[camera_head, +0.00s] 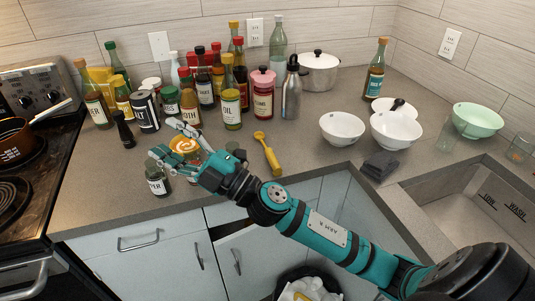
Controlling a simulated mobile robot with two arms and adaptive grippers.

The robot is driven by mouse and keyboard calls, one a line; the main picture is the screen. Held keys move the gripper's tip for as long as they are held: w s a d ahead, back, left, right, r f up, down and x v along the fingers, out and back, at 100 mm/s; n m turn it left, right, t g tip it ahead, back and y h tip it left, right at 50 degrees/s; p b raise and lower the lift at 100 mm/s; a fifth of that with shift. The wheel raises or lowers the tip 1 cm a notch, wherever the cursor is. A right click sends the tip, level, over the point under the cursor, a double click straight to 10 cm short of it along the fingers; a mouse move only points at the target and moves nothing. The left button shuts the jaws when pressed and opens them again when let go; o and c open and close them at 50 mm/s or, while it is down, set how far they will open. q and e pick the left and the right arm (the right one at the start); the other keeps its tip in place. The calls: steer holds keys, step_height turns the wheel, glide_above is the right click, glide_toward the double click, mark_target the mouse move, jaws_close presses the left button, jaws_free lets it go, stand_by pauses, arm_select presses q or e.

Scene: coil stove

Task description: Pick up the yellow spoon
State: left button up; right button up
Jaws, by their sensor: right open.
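The yellow spoon (268,153) lies on the grey counter, right of the middle of the bottle group, with its round end toward the back and its handle toward the front edge. My right gripper (165,138) reaches in from the lower right and is open. My left gripper does not show.
Many bottles and jars crowd the back left, including a pink-lidded jar (262,95) and a metal bottle (291,92). White bowls (342,129), a dark cloth (380,165) and a sink (480,205) are right. The stove (40,160) is left. Counter around the spoon is mostly clear.

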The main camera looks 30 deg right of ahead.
steer(key=s+a+r+n+g+y, duration=0.25)
steer(key=a+n+g+y, duration=0.3)
steer(key=n, duration=0.35)
steer(key=n+g+h, duration=0.4)
steer(key=g+h, duration=0.5)
steer(key=h, duration=1.1)
glide_toward(271, 152)
steer(key=p+x, duration=0.3)
steer(key=x, duration=0.1)
steer(key=shift+a+f, duration=0.1)
steer(key=shift+f, duration=0.15)
steer(key=p+x, duration=0.2)
steer(key=x, duration=0.3)
steer(key=shift+w+f, duration=0.1)
steer(key=shift+f, duration=0.05)
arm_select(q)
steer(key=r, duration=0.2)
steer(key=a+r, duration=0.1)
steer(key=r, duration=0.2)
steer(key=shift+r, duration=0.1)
arm_select(e)
jaws_close()
